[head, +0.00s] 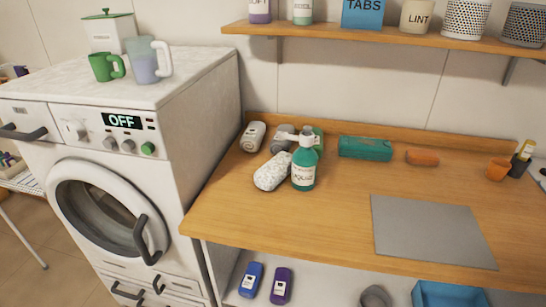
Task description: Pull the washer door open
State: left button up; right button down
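The washer (190,150) is a white front-loader at the left, beside the wooden counter. Its round door (62,212) has a white rim and dark glass, and looks shut against the front. A dark curved door handle (147,240) stands out at the door's lower right. The control panel above the door has a display (122,121) reading OFF, several knobs and a green button (148,148). Neither of my grippers is in view, and nothing is seen touching the door or its handle.
A green mug (105,67), a pitcher (150,62) and a white canister (110,32) stand on the washer. The wooden counter (330,220) holds a green bottle (304,170) and other items. Below it is a shelf with small bottles. Dark handles (127,292) show below the door.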

aim_at(147, 253)
jog(key=k+j+u, duration=0.25)
jog(key=j+u, duration=0.25)
jog(key=u, duration=1.2)
